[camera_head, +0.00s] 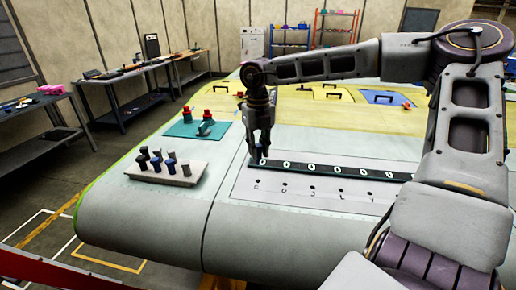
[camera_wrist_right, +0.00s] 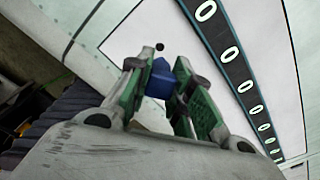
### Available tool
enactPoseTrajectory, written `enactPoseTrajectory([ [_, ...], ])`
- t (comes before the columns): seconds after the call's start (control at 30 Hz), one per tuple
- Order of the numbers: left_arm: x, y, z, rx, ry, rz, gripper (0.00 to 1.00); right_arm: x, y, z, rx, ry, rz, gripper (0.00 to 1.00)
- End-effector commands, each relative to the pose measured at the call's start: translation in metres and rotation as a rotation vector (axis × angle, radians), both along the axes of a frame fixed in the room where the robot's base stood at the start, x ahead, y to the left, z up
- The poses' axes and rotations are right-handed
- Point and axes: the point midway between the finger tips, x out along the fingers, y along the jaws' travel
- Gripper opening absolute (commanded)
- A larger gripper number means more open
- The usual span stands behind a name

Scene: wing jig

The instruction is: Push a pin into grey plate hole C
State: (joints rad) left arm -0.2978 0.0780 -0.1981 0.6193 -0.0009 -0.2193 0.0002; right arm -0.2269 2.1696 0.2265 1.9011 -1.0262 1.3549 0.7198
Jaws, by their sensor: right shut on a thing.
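My right gripper (camera_head: 261,148) is shut on a blue pin (camera_wrist_right: 160,80), which sits between its green-padded fingers in the right wrist view. In the head view the gripper points down at the left end of a dark strip, and a bit of blue shows at its tips. The pale grey plate (camera_head: 300,192) lies on the wing in front of the strip, with a row of small dark holes and letters too small to read surely. One hole (camera_wrist_right: 159,46) shows just beyond the pin in the wrist view. I cannot tell which hole is C. My left gripper is not in view.
A grey block (camera_head: 180,177) holding several blue and dark pins stands left on the wing. A teal mat (camera_head: 186,129) with red-topped items lies behind it. The dark strip (camera_head: 340,171) with white ovals runs behind the plate. Workbenches stand far left.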

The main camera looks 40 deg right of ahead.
Motion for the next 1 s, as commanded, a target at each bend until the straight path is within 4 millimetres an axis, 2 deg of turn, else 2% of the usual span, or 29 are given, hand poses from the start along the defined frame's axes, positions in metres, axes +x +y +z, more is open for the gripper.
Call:
enactPoseTrajectory([
  [0.17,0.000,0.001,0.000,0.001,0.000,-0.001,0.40,0.000,0.000,0.000,0.000,0.000,-0.054,0.00],
  [0.6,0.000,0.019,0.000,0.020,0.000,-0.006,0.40,0.000,0.000,0.000,0.000,0.000,-0.062,0.00],
  [1.0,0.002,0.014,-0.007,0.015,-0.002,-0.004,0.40,0.000,0.000,-0.016,0.000,0.000,-0.062,0.00],
])
